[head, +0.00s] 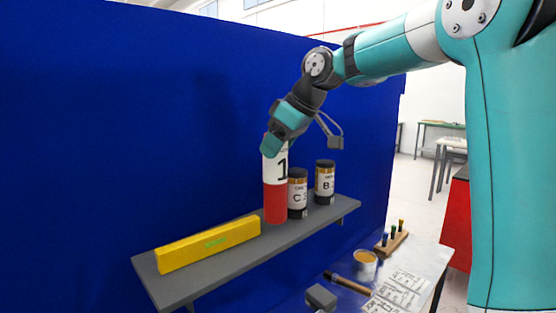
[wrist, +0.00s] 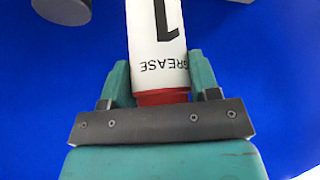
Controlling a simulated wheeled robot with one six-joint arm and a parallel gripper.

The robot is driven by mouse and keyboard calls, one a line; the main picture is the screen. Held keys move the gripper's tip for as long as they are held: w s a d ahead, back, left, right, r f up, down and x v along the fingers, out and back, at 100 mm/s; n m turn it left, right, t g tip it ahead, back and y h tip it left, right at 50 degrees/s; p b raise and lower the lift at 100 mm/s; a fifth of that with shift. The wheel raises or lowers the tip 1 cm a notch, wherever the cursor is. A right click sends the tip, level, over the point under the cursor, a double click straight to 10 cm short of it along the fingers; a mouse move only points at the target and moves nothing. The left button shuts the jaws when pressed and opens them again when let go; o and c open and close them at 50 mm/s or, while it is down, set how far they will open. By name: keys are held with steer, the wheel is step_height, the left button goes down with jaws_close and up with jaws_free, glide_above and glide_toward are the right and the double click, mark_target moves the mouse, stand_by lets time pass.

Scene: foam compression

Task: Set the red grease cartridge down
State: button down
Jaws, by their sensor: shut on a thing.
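The grease cartridge (head: 275,203) is upright, with a red lower part and a white label band marked 1 above it. My gripper (head: 272,150) is shut on its upper end from above. In the wrist view the two teal fingers (wrist: 160,82) lie on either side of the cartridge (wrist: 157,40), with a red end close to the palm and the word GREASE on the white band. The cartridge's base is at the grey shelf (head: 225,263); I cannot tell whether it touches or hovers slightly.
Jar C (head: 297,197) stands close to the right of the cartridge, with jar B (head: 325,182) farther right. A long yellow box (head: 208,244) lies to the left. A blue panel (head: 130,120) rises behind the shelf. A bench below holds a tin (head: 365,262) and papers (head: 402,288).

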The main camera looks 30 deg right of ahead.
mark_target(275, 170)
steer(key=shift+f, duration=1.35)
steer(key=shift+c, duration=1.8)
jaws_free()
